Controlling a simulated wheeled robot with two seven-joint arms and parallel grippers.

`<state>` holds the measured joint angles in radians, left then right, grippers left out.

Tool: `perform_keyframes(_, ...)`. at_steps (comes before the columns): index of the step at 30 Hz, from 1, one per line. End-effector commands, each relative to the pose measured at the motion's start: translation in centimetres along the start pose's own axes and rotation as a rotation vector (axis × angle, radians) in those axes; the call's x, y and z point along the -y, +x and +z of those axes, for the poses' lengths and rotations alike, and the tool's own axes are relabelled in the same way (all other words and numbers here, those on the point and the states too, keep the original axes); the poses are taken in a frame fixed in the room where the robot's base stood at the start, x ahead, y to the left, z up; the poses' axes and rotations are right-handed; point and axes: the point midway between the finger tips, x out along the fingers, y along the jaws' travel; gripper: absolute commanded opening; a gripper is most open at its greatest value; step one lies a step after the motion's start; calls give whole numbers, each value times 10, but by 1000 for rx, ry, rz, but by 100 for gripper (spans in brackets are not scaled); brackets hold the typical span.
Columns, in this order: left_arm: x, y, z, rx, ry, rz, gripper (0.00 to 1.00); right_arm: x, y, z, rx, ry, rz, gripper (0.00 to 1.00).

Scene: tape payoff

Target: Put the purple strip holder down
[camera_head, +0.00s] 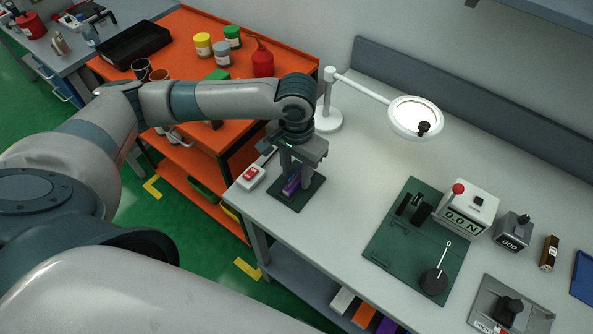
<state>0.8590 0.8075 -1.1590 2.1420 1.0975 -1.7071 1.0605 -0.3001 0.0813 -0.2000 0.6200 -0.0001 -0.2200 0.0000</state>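The purple strip holder (292,184) is a small purple piece at the dark square pad (298,198) on the light grey bench, left of the middle of the view. My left gripper (295,174) points down over this pad, with its fingers on either side of the holder, and looks shut on it. The fingers hide part of the holder. I cannot tell whether its underside touches the pad. My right gripper is not in view.
A red-button box (251,176) stands close left of the pad. A magnifier lamp (328,110) stands behind. A green plate with black fixtures (417,241) and a force gauge (469,210) are to the right. Bare bench (355,175) lies between. An orange cart (283,62) is at the left.

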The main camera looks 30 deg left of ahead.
Motion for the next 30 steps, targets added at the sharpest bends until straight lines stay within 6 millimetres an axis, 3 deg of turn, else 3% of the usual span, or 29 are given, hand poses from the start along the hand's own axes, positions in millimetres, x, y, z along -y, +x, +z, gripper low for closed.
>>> perform_keyframes(5, 0, -2, 0, -1, 0, 0, 35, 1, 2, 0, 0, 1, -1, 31)
perform_keyframes(11, 0, -21, -1, -4, 0, 1, 35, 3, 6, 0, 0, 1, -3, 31)
perform_keyframes(24, 0, -95, -1, -4, 1, 0, 35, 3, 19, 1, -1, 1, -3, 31)
perform_keyframes(30, 0, -117, -1, -2, -1, 0, 35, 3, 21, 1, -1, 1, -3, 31)
